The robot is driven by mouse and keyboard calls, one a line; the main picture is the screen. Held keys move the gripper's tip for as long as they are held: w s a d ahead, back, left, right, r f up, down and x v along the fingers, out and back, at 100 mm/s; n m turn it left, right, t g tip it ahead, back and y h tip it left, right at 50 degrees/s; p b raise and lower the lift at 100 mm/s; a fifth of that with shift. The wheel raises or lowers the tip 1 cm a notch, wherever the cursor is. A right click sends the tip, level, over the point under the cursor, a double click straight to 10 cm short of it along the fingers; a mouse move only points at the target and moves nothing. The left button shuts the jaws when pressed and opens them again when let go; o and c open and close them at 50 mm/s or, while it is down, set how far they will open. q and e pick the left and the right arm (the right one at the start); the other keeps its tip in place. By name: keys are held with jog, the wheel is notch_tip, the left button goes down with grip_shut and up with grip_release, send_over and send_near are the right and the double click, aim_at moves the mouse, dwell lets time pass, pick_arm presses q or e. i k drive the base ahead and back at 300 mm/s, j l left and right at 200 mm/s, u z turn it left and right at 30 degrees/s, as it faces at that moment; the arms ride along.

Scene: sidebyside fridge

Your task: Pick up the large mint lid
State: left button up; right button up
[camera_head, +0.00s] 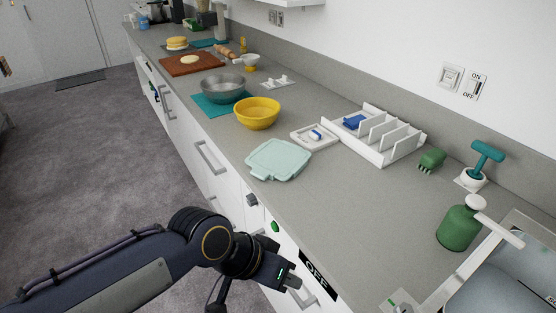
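The large mint lid (279,159) lies flat on the grey counter, near its front edge, with a tab at its lower left. My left gripper (288,283) is at the end of the dark arm that comes in from the left. It is in front of the counter and below its edge, well apart from the lid. Its fingers are small and partly hidden here, so I cannot tell if it is open or shut. Nothing shows held in it. My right gripper is not in view.
A yellow bowl (257,114) stands just behind the lid. A white tray (314,137) and a white rack (381,140) are to its right. A green soap bottle (459,228) stands beside the sink (505,285). The counter between lid and bottle is clear.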

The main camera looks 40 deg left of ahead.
aim_at(283, 161)
jog(key=j, duration=3.1)
jog(key=i+z, duration=0.05)
